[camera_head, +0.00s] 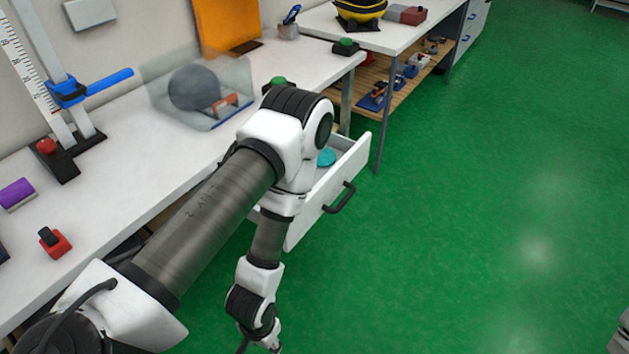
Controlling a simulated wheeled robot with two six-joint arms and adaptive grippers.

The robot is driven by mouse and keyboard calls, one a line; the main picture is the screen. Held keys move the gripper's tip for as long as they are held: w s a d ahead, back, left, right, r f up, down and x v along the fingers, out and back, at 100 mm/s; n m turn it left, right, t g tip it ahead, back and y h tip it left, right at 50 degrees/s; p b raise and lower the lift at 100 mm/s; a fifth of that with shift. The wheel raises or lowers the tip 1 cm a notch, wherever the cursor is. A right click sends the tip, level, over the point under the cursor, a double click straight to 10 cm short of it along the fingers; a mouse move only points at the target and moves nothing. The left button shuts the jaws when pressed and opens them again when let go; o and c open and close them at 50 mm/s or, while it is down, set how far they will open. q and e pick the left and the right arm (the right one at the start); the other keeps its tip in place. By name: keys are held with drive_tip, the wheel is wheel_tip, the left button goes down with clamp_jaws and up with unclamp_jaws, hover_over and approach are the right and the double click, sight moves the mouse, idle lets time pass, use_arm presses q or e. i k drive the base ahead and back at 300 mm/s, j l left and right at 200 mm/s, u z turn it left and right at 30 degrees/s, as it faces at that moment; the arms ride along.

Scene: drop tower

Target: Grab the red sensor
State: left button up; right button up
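A small red block with a black knob on top (55,242), which looks like the red sensor, stands on the white bench (130,165) near its front edge at the lower left. My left arm comes in from the lower left, crosses in front of the bench and bends down over the floor. Its wrist reaches the bottom edge of the picture, well to the right of the red block, and its gripper fingers are cut off. Only a sliver of what may be my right arm shows at the lower right edge; its gripper is out of the picture.
A drop tower with a ruler and blue clamp (68,92) stands behind the block. A purple cylinder (16,194) lies to its left. A clear box (241,82) holds a grey ball (194,88). An open drawer (325,193) juts out. Green floor is clear at right.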

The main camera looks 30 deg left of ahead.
sight(55, 245)
drive_tip(key=u, duration=2.65)
